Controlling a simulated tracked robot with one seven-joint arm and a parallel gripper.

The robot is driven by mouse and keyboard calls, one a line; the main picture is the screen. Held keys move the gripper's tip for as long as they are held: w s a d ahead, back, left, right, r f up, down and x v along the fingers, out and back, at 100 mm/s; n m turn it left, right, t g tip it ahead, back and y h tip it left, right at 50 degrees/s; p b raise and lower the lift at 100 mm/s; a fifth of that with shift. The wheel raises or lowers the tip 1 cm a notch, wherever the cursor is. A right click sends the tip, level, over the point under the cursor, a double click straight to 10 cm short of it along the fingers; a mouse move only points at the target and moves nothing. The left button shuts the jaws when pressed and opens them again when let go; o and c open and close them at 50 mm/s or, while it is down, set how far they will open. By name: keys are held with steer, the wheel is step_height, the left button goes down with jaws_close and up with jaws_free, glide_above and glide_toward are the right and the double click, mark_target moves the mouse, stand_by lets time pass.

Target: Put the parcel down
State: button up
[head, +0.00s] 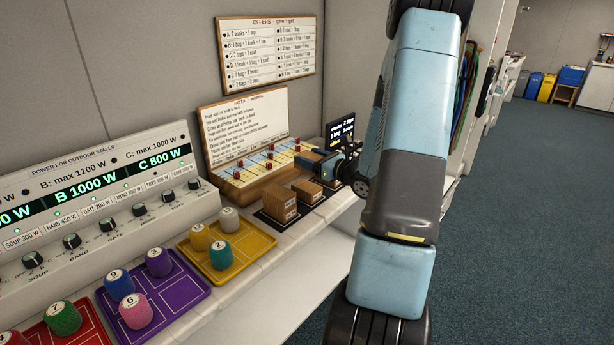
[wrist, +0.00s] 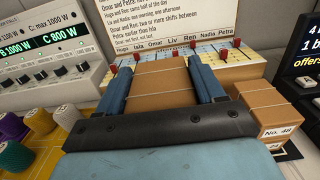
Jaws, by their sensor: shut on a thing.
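My gripper (wrist: 160,72) is shut on a brown cardboard parcel (wrist: 162,88), with one blue finger against each side of it in the wrist view. The held parcel's front and lower part are hidden by my gripper, so I cannot tell whether it touches the counter. In the head view my gripper (head: 338,170) is low over the counter, near the screen, partly hidden by my arm. Two brown parcels (head: 278,203) and (head: 306,191) show on dark pads there; I cannot tell which, if either, is the held one.
Another parcel, labelled No. 48 (wrist: 272,112), stands close on the right. The rota board (head: 262,168) with red pegs is behind. A small screen (head: 340,133) stands at the right. Yellow (head: 245,262) and purple (head: 190,300) trays with numbered spools lie left.

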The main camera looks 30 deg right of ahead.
steer(key=w+f, duration=0.1)
steer(key=f, duration=0.1)
steer(key=w+f, duration=0.1)
steer(key=w, duration=0.1)
steer(key=w+f, duration=0.1)
steer(key=f, duration=0.1)
steer(key=shift+w+d+f, duration=0.2)
steer(key=shift+d+f, duration=0.1)
steer(key=shift+f, duration=1.5)
steer(key=o, duration=1.1)
steer(key=shift+f, duration=0.1)
